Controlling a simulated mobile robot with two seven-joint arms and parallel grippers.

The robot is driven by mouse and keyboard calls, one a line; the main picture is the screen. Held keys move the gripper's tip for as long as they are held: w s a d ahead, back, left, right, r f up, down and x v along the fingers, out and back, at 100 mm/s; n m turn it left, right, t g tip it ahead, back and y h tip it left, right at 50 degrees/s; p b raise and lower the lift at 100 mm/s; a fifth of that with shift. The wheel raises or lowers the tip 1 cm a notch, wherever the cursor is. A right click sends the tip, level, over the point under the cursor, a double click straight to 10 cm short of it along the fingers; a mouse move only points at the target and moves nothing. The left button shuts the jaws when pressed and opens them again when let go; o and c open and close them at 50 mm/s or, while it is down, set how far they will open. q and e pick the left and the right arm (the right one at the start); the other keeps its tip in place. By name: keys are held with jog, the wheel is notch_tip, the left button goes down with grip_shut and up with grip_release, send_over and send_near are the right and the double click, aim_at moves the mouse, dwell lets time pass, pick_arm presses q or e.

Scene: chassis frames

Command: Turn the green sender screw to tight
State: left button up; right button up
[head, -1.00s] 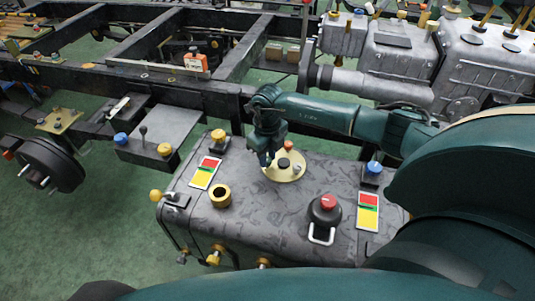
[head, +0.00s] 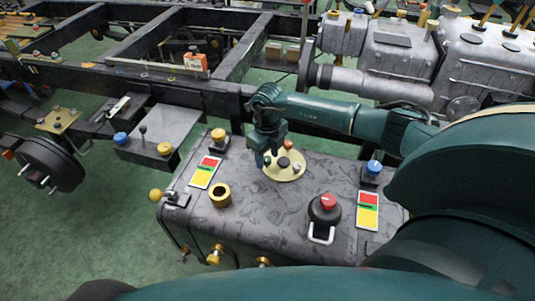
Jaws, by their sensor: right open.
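The sender is a round cream plate (head: 289,177) with a black centre (head: 284,162) on top of the dark tank. A small orange-brown piece (head: 288,145) sits at its far edge and a small pale piece (head: 297,168) at its right. My right gripper (head: 266,163) points down at the plate's left edge, open, with its fingers apart. A small bluish spot shows between the fingertips; I cannot tell what it is. I cannot make out a green screw; the gripper covers that side of the plate. My left gripper is not in view.
The dark tank (head: 260,215) carries a black cap with a red top (head: 327,203), a brass ring (head: 220,195), red-yellow labels, and blue and yellow knobs. The chassis frame rail (head: 190,88) runs behind it. A grey engine (head: 400,55) stands at the back right.

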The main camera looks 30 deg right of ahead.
aim_at(268, 158)
notch_tip(268, 158, up, 13)
jog(key=p, duration=0.1)
dwell(0.3)
jog(key=shift+r, duration=0.15)
